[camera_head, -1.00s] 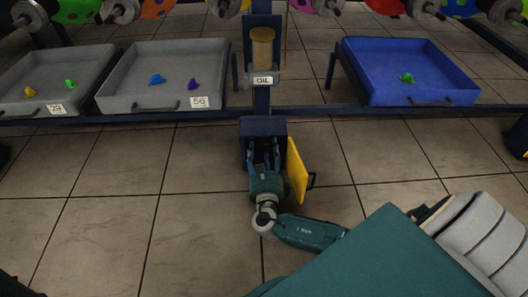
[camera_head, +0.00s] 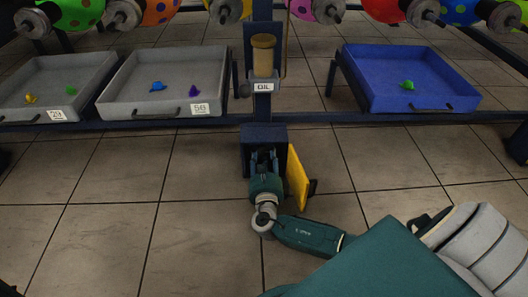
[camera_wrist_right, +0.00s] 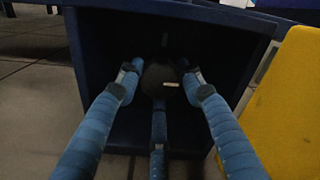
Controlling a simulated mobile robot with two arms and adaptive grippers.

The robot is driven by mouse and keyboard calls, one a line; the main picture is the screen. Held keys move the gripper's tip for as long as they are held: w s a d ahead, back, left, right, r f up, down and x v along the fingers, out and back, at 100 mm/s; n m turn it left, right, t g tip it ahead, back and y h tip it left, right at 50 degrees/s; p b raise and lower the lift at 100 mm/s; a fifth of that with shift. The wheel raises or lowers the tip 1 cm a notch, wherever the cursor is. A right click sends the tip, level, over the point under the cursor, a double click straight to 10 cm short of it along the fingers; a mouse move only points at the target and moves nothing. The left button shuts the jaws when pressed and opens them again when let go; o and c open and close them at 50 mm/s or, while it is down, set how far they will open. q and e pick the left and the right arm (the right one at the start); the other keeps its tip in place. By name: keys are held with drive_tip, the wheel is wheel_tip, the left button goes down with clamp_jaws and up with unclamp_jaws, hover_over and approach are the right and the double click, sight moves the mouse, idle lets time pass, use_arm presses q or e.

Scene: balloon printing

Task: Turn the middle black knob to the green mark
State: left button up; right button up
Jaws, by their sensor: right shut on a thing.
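A dark round knob (camera_wrist_right: 160,80) with a small pale line on its face sits inside an open dark blue box (camera_head: 249,137). In the right wrist view the three blue fingers of my right gripper (camera_wrist_right: 158,77) reach into the box and close around the knob. In the head view my right gripper (camera_head: 264,158) is at the box opening, and its fingers hide the knob. The inside of the box is dark, and I cannot make out a green mark. My left gripper is not in view.
The box's yellow door (camera_head: 297,178) stands open beside my right wrist. A container labelled OIL (camera_head: 263,56) is on the post above. Grey trays (camera_head: 130,112) with small balloons are at left, a blue tray (camera_head: 440,92) at right. The tiled floor at left is clear.

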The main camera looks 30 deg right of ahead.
drive_tip(key=shift+s+d+f+m, duration=0.1)
drive_tip(key=shift+d+f+m, duration=0.1)
drive_tip(key=shift+m, duration=0.1)
drive_tip(key=o, duration=1.1)
drive_tip(key=shift+a, duration=0.1)
drive_tip(key=shift+s+a, duration=0.15)
drive_tip(key=shift+s, duration=0.05)
drive_tip(key=v, duration=1.1)
drive_tip(key=shift+s+a, duration=0.15)
drive_tip(key=shift+s, duration=0.05)
